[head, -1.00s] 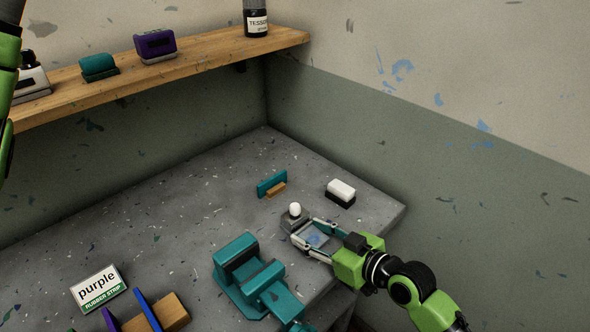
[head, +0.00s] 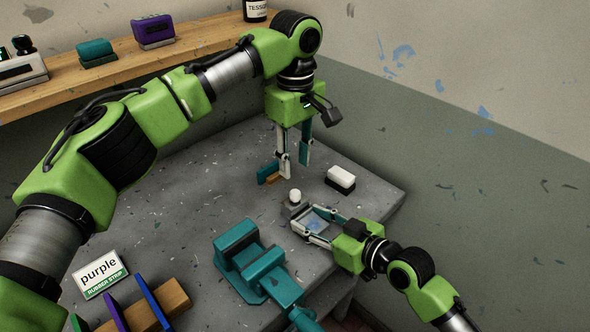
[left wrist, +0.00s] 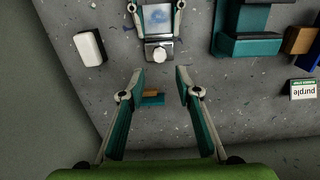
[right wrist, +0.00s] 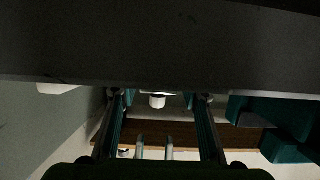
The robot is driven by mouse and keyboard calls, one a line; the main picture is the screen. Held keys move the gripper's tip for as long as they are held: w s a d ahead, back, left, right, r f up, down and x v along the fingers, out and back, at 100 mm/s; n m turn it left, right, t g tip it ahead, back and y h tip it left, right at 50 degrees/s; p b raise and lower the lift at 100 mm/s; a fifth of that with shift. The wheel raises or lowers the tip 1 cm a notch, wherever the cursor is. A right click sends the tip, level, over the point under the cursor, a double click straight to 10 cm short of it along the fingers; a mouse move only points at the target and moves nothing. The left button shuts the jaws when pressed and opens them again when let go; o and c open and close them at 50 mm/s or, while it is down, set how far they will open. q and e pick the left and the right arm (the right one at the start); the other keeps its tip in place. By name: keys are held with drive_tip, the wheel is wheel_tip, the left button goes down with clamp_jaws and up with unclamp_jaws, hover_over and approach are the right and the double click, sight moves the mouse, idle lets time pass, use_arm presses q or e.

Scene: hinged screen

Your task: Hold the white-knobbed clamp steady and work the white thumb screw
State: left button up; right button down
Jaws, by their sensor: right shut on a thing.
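The small grey clamp (head: 294,209) stands on the grey bench near its right corner, with the white thumb screw (head: 295,195) upright on top. The knob also shows in the left wrist view (left wrist: 159,54) and in the right wrist view (right wrist: 158,101). My right gripper (head: 303,216) is shut on the clamp from the front right, one finger along each side. My left gripper (head: 293,172) points down above the bench, behind and above the clamp. Its fingers (left wrist: 160,75) are apart with nothing between them, and it does not touch the knob.
A teal and wooden piece (head: 267,176) lies behind the clamp, near my left fingers. A white-topped black block (head: 341,178) is to the right. A teal vise (head: 240,248) stands in front left. A "purple" sign (head: 99,274) and upright strips are at front left. A shelf (head: 190,43) runs behind.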

sight(295, 192)
use_arm(q)
wheel_tip(295, 192, down, 8)
drive_tip(key=shift+f, duration=0.2)
clamp_jaws()
drive_tip(key=n, duration=0.4)
drive_tip(key=shift+d+n, duration=0.1)
drive_tip(key=shift+n, duration=0.3)
drive_tip(key=n, duration=1.1)
drive_tip(key=shift+r, duration=0.1)
drive_tip(key=shift+c, duration=0.2)
unclamp_jaws()
